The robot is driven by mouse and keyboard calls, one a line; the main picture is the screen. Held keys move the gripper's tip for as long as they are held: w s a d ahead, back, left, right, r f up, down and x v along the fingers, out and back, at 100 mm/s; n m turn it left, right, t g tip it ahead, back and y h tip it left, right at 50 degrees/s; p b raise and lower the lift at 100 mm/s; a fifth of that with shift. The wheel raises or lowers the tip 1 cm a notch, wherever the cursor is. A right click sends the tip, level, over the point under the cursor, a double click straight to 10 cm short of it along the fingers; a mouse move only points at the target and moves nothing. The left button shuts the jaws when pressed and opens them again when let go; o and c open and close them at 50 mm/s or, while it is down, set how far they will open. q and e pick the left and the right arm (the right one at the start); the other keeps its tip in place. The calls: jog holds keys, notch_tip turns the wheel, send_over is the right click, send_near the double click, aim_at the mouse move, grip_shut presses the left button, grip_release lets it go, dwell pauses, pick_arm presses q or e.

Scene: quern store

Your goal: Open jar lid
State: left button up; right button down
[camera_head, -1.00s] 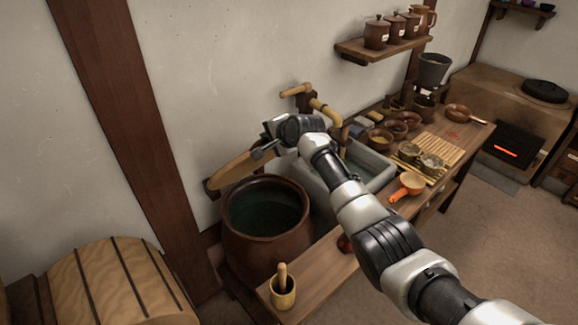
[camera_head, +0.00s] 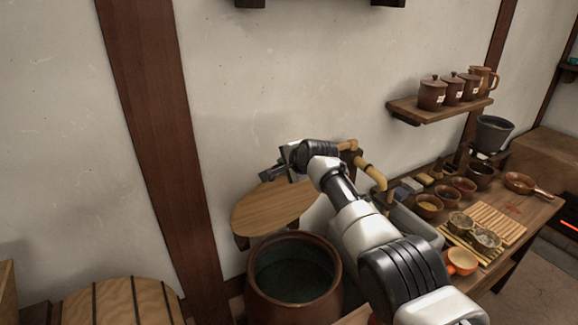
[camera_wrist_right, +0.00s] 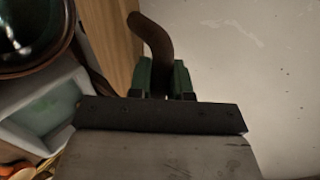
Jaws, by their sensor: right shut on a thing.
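The jar (camera_head: 292,299) is a big brown glazed pot, low in the middle of the head view, its mouth uncovered and dark inside. Its rim also shows at top left of the wrist view (camera_wrist_right: 40,66). The round wooden lid (camera_head: 272,212) is off the mouth, tilted behind and above the jar near the wall. My right gripper (camera_head: 270,174) is at the lid's upper edge. In the wrist view its green jaws (camera_wrist_right: 165,80) are shut on the brown curved handle (camera_wrist_right: 150,35) beside the lid's wood (camera_wrist_right: 113,30). My left gripper is not in view.
A bamboo spout (camera_head: 370,174) and grey basin (camera_head: 418,222) are right of the jar. A bench (camera_head: 535,213) holds bowls and a slatted mat (camera_head: 497,222). A wall shelf (camera_head: 440,107) bears lidded pots. A dark wood piece (camera_head: 242,243) shows under the lid's left edge.

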jog(key=c, duration=1.1)
grip_release()
jog(key=shift+w+f, duration=0.1)
jog(key=shift+b+v, duration=0.55)
jog(key=shift+v, duration=4.9)
